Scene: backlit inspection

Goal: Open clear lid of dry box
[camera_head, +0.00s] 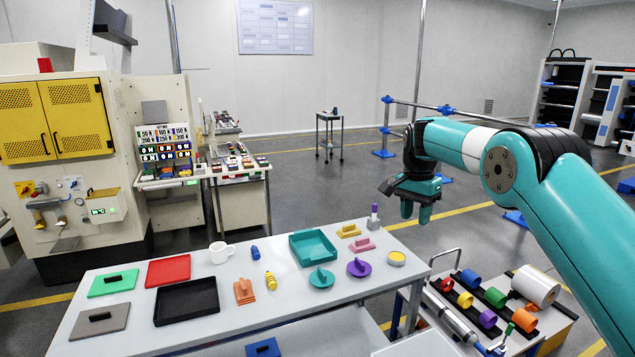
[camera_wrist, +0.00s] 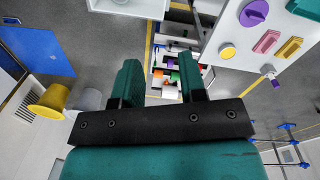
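My gripper (camera_head: 415,210) hangs in the air to the right of the white table and points down. In the wrist view its two teal fingers (camera_wrist: 160,82) stand well apart with nothing between them, so it is open and empty. I cannot make out a dry box or a clear lid for certain in either view. A teal open tray (camera_head: 314,247) and a black open tray (camera_head: 186,301) lie on the table, and neither shows a clear lid.
Open floor lies behind the table.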

